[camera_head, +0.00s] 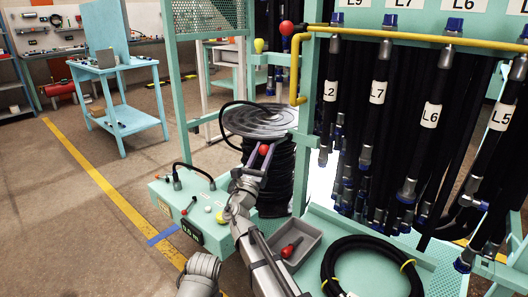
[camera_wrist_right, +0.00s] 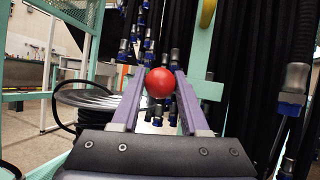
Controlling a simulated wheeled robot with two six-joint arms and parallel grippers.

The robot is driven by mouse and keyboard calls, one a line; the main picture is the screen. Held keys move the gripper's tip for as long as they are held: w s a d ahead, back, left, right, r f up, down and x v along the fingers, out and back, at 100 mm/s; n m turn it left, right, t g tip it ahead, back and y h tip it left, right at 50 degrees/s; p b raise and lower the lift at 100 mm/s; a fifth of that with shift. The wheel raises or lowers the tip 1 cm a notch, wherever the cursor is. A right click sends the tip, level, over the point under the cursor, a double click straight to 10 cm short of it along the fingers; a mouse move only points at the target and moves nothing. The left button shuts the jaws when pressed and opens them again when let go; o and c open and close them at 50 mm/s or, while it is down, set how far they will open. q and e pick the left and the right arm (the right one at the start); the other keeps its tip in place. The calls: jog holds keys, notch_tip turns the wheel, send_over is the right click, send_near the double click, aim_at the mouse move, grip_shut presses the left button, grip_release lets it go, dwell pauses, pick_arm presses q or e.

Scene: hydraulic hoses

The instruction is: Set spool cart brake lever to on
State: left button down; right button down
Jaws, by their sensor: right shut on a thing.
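The spool cart has a teal housing (camera_head: 165,196) and a reel of black hose (camera_head: 262,120) with a grey disc on top. A red ball knob (camera_head: 264,149) shows in front of the reel. My right gripper (camera_head: 262,157) is shut on this knob. In the right wrist view the red ball (camera_wrist_right: 160,82) sits between the two purple fingers, near their tips. The stem below the knob is hidden by my gripper, so the lever's angle cannot be told. My left gripper is not in view.
A rack of hanging black hoses (camera_head: 375,100) stands at the right, with a yellow pipe (camera_head: 400,33) across it. A grey bin (camera_head: 290,247) and a coiled hose (camera_head: 370,270) lie below.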

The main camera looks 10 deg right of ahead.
dwell(0.3)
jog(key=shift+c, duration=2.2)
grip_release()
jog(key=b+v, duration=0.3)
jog(key=v, duration=0.4)
jog(key=shift+s+a+f+b, duration=0.2)
jog(key=shift+s+f+b, duration=0.05)
jog(key=shift+s+b, duration=0.1)
